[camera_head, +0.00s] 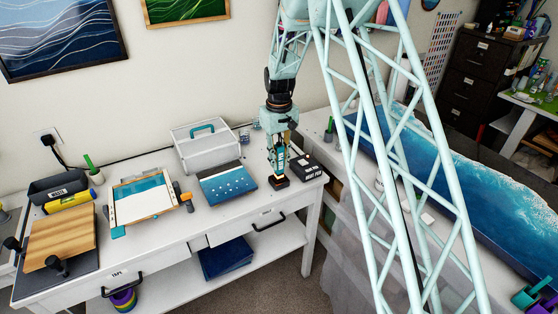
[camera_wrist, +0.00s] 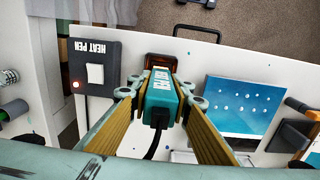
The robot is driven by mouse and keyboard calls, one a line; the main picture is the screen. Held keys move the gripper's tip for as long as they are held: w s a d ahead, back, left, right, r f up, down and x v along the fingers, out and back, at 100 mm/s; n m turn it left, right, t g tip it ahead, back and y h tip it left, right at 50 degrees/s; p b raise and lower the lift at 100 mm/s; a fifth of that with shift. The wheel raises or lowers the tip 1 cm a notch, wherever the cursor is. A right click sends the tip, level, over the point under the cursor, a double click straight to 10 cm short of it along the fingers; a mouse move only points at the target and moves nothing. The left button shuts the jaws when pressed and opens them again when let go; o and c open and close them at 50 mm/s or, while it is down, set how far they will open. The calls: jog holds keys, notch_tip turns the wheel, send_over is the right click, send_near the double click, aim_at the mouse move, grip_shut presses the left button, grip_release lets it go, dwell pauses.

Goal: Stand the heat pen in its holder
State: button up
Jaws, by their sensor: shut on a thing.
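The heat pen (camera_wrist: 161,92) is a teal body with a pale label and a dark cable. In the wrist view my gripper (camera_wrist: 160,98) is shut on it, with one yellow-brown finger on each side. In the head view my gripper (camera_head: 279,155) points down at the right end of the white table. A small dark block with an orange-brown inside, seemingly the holder (camera_wrist: 163,60), shows just beyond the pen; it also shows directly under my gripper in the head view (camera_head: 279,183). I cannot tell whether the pen's tip is inside it.
A black box marked HEAT PEN (camera_wrist: 95,67) with a white switch and a lit red light stands beside the holder; it also shows in the head view (camera_head: 306,168). A blue panel with white dots (camera_head: 227,184) lies left of my gripper. The table's front edge is close.

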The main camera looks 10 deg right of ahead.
aim_at(279, 143)
jog(key=shift+f, duration=0.3)
jog(key=o, duration=0.9)
jog(key=shift+r, duration=0.1)
notch_tip(279, 143, up, 11)
jog(key=shift+r, duration=0.4)
dwell(0.3)
dwell(1.2)
